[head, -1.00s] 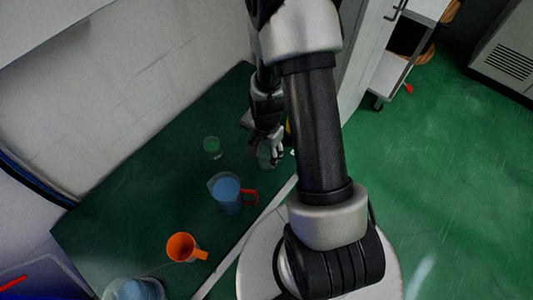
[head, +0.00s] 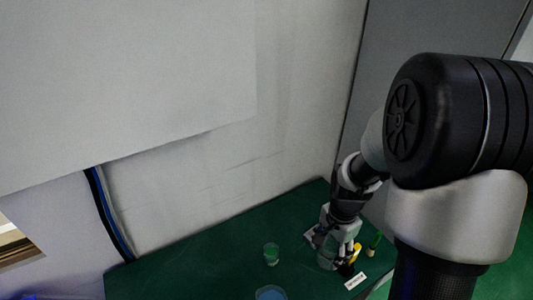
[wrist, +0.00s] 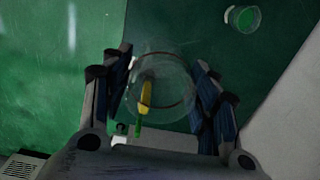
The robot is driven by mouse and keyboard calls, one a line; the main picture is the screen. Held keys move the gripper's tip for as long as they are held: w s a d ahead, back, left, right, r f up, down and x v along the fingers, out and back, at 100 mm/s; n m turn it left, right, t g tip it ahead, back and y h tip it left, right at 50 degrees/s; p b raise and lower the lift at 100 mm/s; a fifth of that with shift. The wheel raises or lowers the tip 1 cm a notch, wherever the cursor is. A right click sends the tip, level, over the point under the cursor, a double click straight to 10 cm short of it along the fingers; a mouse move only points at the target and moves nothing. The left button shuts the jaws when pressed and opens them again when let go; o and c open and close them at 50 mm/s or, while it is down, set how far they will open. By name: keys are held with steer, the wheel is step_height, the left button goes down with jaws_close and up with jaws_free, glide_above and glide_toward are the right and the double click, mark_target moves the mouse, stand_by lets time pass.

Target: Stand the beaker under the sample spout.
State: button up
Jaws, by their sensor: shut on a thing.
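A clear, round beaker (wrist: 172,103) is between the two fingers of my gripper (wrist: 161,78) in the wrist view. In the head view my gripper (head: 337,240) is over the back right of the green table, shut on the beaker (head: 327,262), which is partly hidden by the fingers. Whether the beaker touches the table cannot be told. I cannot make out a sample spout in either view.
A small glass with green contents (head: 271,254) stands left of my gripper. The top of a blue-filled vessel (head: 270,293) shows at the bottom edge. A yellow and black item (head: 355,254), a green item (head: 374,243) and a white label (head: 355,281) are close at the right.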

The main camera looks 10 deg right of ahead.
steer(key=shift+w+a+n, duration=0.3)
steer(key=shift+a+n, duration=0.05)
steer(key=shift+n, duration=0.05)
steer(key=w+a+n, duration=0.5)
steer(key=a+n, duration=0.5)
steer(key=n, duration=0.3)
steer(key=n+b, duration=0.2)
steer(key=n, duration=0.2)
glide_above(259, 289)
step_height(259, 289, down, 15)
steer(key=shift+a+f+b, duration=0.1)
steer(key=shift+f+b, duration=0.5)
steer(key=shift+f, duration=1.75)
steer(key=shift+f, duration=0.1)
steer(key=shift+f, duration=0.15)
steer(key=o, duration=1.1)
